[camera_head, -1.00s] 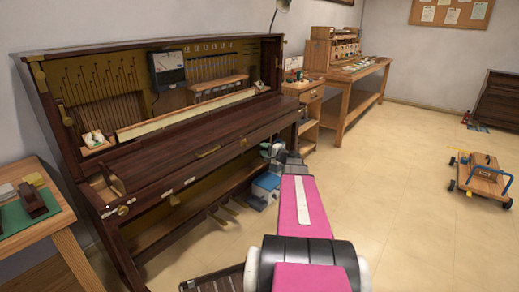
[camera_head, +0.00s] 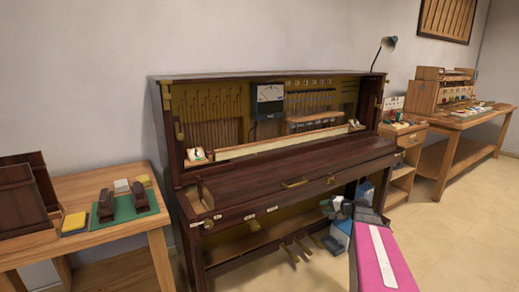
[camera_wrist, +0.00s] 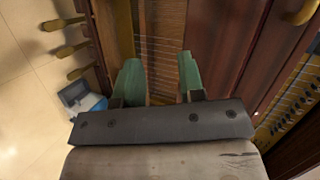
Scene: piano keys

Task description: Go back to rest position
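My gripper shows in the wrist view (camera_wrist: 160,82) with its two green fingers apart and nothing between them. In the head view my gripper (camera_head: 341,207) is small, at the end of my pink arm, in front of the right part of the piano's lower front. The upright piano (camera_head: 290,176) is dark brown, with its upper front open on strings and action parts. In the wrist view the piano's strings and wood (camera_wrist: 222,45) lie beyond the fingers.
A wooden table (camera_head: 110,181) with a green mat (camera_head: 124,210) stands left of the piano. A small cabinet (camera_head: 403,150) and a long workbench (camera_head: 470,122) stand to the right. A blue and white box (camera_head: 340,236) is on the floor near my gripper. Floor at lower right is clear.

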